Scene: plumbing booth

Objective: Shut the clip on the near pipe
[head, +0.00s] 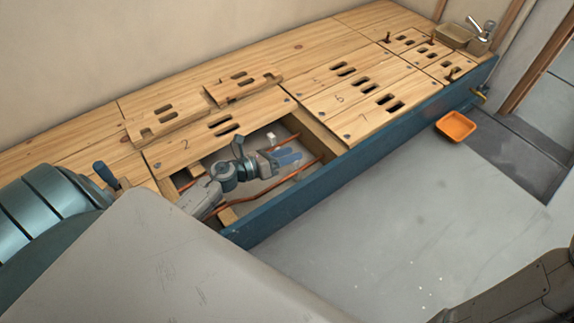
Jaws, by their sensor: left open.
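The near copper pipe (295,175) runs through the open bay in the wooden deck, close to the blue front rail. The far copper pipe (288,141) runs behind it. A small white piece (271,138), perhaps a clip, sits by the far pipe. My left gripper (290,158) reaches into the bay from the left. Its blue fingers are open and lie between the two pipes, apart from the white piece. I cannot make out a clip on the near pipe; my left arm hides part of that pipe. My right gripper is out of view.
The blue rail (308,196) edges the bay in front. Slotted wooden panels (367,92) cover the deck to the right, and loose ones (164,119) lie behind the bay. An orange tray (456,126) lies on the otherwise clear grey floor.

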